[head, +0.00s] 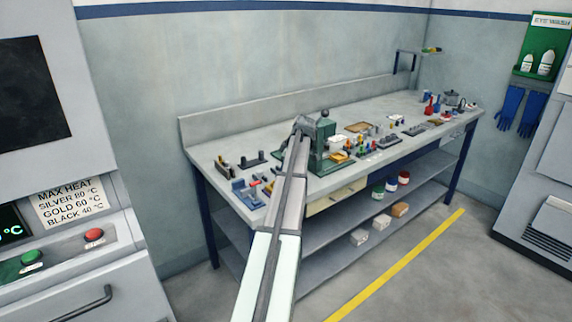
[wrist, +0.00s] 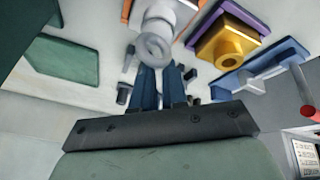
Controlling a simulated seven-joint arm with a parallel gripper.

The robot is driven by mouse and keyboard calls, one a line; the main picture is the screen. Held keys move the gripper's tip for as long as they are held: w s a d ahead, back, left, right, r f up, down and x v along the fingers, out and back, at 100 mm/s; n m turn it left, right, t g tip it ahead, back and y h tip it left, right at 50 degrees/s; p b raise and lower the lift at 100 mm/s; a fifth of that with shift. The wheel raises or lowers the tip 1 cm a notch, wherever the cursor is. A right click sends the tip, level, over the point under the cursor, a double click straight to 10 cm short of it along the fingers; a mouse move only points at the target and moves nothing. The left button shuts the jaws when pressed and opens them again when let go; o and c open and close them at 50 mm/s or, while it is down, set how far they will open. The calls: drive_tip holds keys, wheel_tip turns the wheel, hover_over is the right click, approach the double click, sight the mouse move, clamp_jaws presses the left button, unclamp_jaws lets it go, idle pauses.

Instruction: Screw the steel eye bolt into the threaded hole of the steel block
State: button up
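A pale grey ring with a round collar behind it, which looks like the steel eye bolt (wrist: 154,50), shows in the wrist view just beyond the fingertips. My gripper (wrist: 160,72) has two dark blue fingers close together, pointing at the ring. The ring overlaps the tips, and I cannot tell whether they touch or grip it. In the head view my arm reaches over the workbench, and its gripper end is too small and hidden to make out. I cannot pick out the steel block or its threaded hole with certainty.
A green plate (wrist: 62,62) lies left. In the head view a green press (head: 322,152) stands beside my arm on the crowded workbench (head: 222,150).

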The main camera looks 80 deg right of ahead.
drive_tip(key=shift+f, duration=1.15)
drive_tip(key=shift+a+f, duration=0.3)
drive_tip(key=shift+f, duration=0.65)
clamp_jaws()
drive_tip(key=shift+c, duration=0.9)
unclamp_jaws()
drive_tip(key=o, duration=0.3)
drive_tip(key=shift+d+r, duration=0.15)
drive_tip(key=shift+r, duration=1.35)
drive_tip(key=shift+d+r, duration=0.1)
drive_tip(key=shift+r, duration=1.4)
